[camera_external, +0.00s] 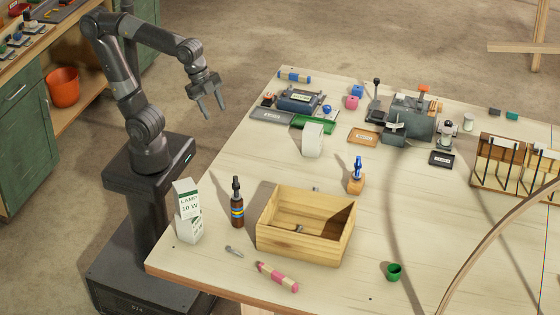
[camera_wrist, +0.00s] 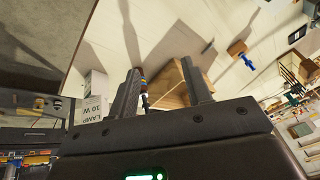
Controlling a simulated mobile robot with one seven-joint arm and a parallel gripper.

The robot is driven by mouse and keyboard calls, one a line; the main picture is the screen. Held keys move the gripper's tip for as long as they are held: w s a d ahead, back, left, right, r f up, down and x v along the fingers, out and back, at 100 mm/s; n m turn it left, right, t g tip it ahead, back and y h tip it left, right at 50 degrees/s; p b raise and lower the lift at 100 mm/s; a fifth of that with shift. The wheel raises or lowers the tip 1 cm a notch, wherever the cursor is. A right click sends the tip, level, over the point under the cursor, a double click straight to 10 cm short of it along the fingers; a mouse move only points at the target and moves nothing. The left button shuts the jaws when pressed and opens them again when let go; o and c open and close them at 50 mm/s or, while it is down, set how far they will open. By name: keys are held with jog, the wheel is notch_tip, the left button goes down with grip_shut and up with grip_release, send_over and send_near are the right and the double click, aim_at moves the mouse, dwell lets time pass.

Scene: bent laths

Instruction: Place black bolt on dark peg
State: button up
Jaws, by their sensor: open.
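My gripper (camera_external: 213,112) is open and empty, held up at the left, away from the table top. Its two spread fingers also show in the wrist view (camera_wrist: 160,68). I cannot pick out a clearly black bolt. A small grey bolt-like piece (camera_external: 234,251) lies on the table left of the wooden box. Another small grey piece (camera_external: 299,229) lies inside the box, and one (camera_external: 316,189) shows just behind its back rim. I cannot make out a dark peg for certain. A blue piece (camera_external: 357,168) stands on a small wooden block (camera_external: 357,185).
An open wooden box (camera_external: 304,247) stands near the front. Beside it are a dark bottle (camera_external: 237,210), a lamp carton (camera_external: 188,215) and a pink-and-cream cylinder (camera_external: 277,277). A green cup (camera_external: 394,272) stands right. Tools crowd the back; a curved lath (camera_external: 490,235) crosses the right. The middle is fairly clear.

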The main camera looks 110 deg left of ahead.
jog(key=s+a+f+n+t, duration=0.1)
jog(key=s+a+f+n, duration=0.2)
jog(key=s+n, duration=0.2)
jog(key=shift+f+n+y, duration=0.15)
jog(key=shift+n+y, duration=0.15)
jog(key=shift+n, duration=0.8)
jog(key=shift+s, duration=0.1)
